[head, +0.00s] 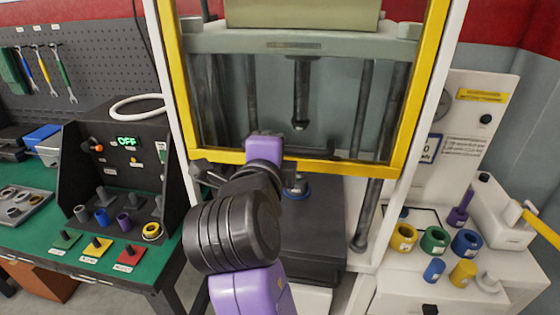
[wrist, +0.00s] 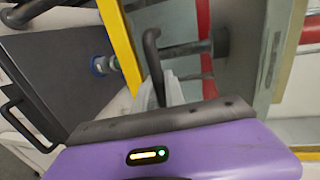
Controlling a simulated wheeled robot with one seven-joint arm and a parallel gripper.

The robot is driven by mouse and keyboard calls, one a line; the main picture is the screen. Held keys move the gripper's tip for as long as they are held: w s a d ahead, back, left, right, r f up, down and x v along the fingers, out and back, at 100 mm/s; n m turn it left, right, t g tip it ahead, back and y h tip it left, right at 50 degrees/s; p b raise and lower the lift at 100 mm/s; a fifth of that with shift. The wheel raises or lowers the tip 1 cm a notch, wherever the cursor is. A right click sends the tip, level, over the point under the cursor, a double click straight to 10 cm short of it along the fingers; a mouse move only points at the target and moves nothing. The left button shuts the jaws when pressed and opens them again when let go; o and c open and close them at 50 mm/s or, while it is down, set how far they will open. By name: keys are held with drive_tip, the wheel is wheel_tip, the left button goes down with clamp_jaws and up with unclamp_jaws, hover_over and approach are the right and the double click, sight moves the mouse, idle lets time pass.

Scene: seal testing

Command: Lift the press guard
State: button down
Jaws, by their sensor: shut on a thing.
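The press guard (head: 345,171) is a clear pane in a yellow frame on the front of the press. Its bottom bar hangs above the press bed (head: 315,235), with an open gap below. In the wrist view, the yellow frame (wrist: 117,30) runs beside a dark bar handle (wrist: 151,50). My gripper (head: 264,147) is at the bottom bar, left of its middle. In the wrist view, my gripper (wrist: 168,92) is shut on the handle. My arm hides most of the handle in the head view.
Behind the pane is a dark ram (head: 302,90). A blue-ringed part (head: 296,190) sits on the bed. Several coloured rings and cylinders, including a green ring (head: 434,240), stand on the right bench.

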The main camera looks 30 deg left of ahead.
drive_tip(key=shift+r, duration=0.2)
drive_tip(key=c, duration=1.4)
unclamp_jaws()
drive_tip(key=b+v, duration=0.2)
drive_tip(key=v, duration=0.5)
drive_tip(key=shift+s, duration=0.4)
drive_tip(key=shift+d, duration=0.15)
